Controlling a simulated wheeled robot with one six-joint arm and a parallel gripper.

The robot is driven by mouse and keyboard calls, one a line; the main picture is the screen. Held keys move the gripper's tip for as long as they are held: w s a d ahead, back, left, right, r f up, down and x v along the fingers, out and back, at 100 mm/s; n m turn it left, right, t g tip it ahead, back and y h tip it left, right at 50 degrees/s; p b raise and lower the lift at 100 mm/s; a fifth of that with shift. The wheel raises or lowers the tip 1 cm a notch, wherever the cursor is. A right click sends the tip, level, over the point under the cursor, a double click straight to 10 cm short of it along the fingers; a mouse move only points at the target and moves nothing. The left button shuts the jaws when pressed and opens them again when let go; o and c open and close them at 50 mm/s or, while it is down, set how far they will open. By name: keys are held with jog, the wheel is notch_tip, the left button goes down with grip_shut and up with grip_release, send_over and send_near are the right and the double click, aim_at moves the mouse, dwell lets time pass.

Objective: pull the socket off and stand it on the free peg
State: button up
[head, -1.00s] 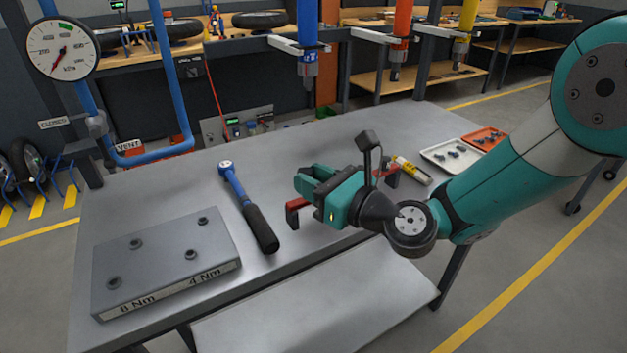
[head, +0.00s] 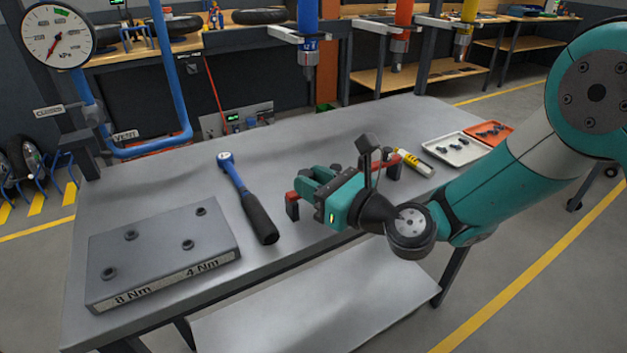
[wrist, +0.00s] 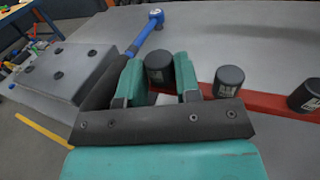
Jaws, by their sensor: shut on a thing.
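In the wrist view my gripper (wrist: 160,88) is shut on a black socket (wrist: 159,66), which stands upright between the two teal fingers. The red rail (wrist: 263,101) runs to the right of it and carries two more black sockets, a near one (wrist: 228,80) and one at the right edge (wrist: 305,95). The base of the held socket is hidden, so I cannot tell whether it is still seated. In the head view my gripper (head: 310,187) covers most of the rail, and only its red ends (head: 293,198) show. I cannot make out a free peg.
A blue torque wrench (head: 244,197) with a black handle lies left of my gripper. A grey block (head: 160,255) marked 8 Nm and 4 Nm stands at the front left. A yellow tube (head: 413,162), a white tray (head: 450,150) and an orange tray (head: 492,133) lie to the right.

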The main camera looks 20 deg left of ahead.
jog(key=shift+f, duration=0.15)
jog(key=o, duration=0.9)
jog(key=shift+d, duration=0.1)
jog(key=shift+s+d+f+b, duration=0.1)
jog(key=shift+s+d+b, duration=0.05)
jog(key=shift+d+b, duration=0.15)
jog(key=b+v, duration=1.2)
jog(key=v, duration=0.4)
jog(key=shift+d, duration=0.25)
